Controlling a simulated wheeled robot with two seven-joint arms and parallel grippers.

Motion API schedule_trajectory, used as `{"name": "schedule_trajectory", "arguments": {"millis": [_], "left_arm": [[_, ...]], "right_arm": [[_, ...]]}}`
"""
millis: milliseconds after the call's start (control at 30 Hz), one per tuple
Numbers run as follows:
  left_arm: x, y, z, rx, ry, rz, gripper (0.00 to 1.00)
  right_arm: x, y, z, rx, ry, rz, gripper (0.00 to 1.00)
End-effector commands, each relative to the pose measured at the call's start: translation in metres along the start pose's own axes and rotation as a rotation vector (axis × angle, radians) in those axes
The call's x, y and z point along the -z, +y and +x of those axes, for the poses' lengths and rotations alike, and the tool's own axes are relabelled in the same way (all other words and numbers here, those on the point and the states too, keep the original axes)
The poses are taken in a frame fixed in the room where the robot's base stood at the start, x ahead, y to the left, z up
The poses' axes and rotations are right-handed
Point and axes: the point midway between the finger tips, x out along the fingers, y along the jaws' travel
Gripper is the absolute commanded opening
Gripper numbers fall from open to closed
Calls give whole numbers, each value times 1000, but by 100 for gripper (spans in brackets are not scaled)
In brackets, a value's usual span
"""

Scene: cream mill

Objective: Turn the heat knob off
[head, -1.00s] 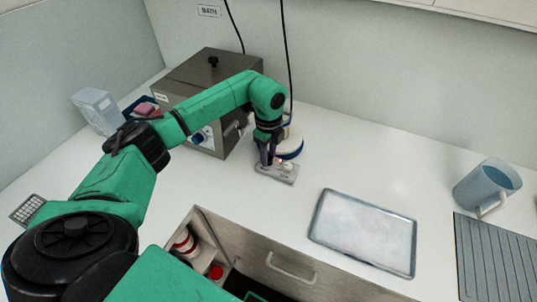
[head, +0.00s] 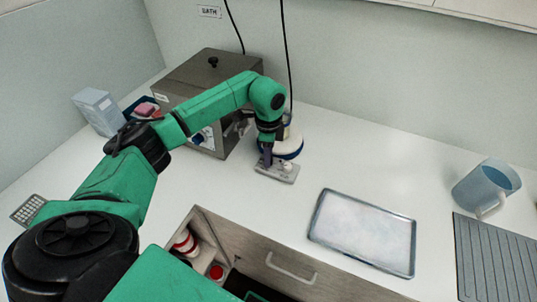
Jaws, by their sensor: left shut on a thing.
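My left gripper (head: 266,162) points down at the small grey control panel (head: 277,175) in front of the round white and blue appliance (head: 288,147). Its fingers are shut on a knob on the left part of this panel; the fingers hide the knob itself. A second, pale knob (head: 287,167) shows just right of the fingers. I cannot read any marks on the panel. My right gripper is not in view.
A steel bath box (head: 213,75) with a blue knob (head: 197,138) stands behind my left arm. A metal tray (head: 364,232) lies to the right, with a blue jug (head: 487,185) beyond it. An open drawer (head: 204,238) is below the counter edge.

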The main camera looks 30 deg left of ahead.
Motion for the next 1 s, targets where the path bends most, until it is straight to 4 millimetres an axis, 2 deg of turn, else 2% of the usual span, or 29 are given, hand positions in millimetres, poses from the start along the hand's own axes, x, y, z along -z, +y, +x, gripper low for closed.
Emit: {"name": "schedule_trajectory", "arguments": {"millis": [233, 267, 300, 333, 1000], "left_arm": [[0, -2, -2, 6, 3, -4, 0], [0, -2, -2, 6, 3, -4, 38], [0, -2, -2, 5, 3, -4, 53], [0, -2, -2, 5, 3, -3, 64], [0, -2, -1, 6, 1, -2, 64]], "right_arm": [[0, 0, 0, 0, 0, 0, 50], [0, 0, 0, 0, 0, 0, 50], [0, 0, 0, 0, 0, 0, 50], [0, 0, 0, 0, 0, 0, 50], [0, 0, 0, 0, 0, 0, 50]]}}
